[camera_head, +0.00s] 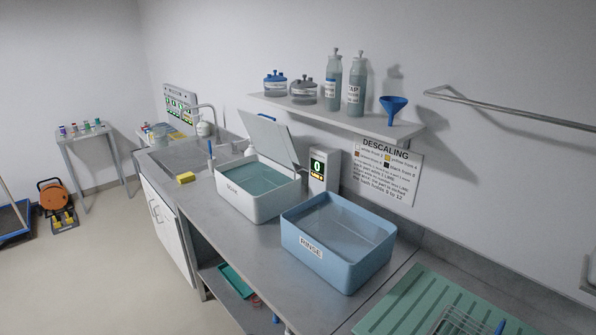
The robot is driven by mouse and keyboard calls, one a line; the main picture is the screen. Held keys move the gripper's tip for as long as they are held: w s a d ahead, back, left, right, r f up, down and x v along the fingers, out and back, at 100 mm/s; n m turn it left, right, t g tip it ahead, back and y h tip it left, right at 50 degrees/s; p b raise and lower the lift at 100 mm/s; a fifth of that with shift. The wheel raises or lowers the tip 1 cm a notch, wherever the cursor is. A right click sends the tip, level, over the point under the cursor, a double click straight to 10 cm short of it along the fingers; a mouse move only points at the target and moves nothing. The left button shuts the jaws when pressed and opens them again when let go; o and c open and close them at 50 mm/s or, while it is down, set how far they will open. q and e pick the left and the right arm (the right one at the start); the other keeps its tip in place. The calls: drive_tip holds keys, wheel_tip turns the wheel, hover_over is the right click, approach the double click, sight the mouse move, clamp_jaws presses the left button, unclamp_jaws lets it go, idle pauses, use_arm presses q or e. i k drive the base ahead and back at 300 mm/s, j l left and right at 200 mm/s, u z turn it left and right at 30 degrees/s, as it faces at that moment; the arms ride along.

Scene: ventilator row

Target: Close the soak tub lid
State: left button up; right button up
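The soak tub (250,205) is a white, box-shaped tub with a label on its front and teal liquid inside. It stands on the metal counter, left of the blue rinse tub. Its lid (268,137) is a grey panel standing open, tilted up along the tub's back side toward the wall. Neither of my grippers shows in the head view.
The blue rinse tub (325,270) stands close on the right. A small display unit (318,170) is behind the tubs. A shelf (340,117) with bottles and a blue funnel (394,105) hangs above. A yellow sponge (186,177) lies left. A green drainboard (400,300) is at right.

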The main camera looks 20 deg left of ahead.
sight(273, 139)
drive_tip(key=i+j+z, duration=0.1)
drive_tip(key=j, duration=0.3)
drive_tip(key=i+j+z, duration=0.1)
drive_tip(key=j, duration=0.35)
drive_tip(key=i+j+z, duration=0.1)
drive_tip(key=i+j, duration=0.15)
drive_tip(key=j, duration=0.2)
drive_tip(key=i+j+z, duration=0.15)
drive_tip(key=j, duration=0.3)
drive_tip(key=j+z, duration=0.1)
drive_tip(key=j, duration=0.35)
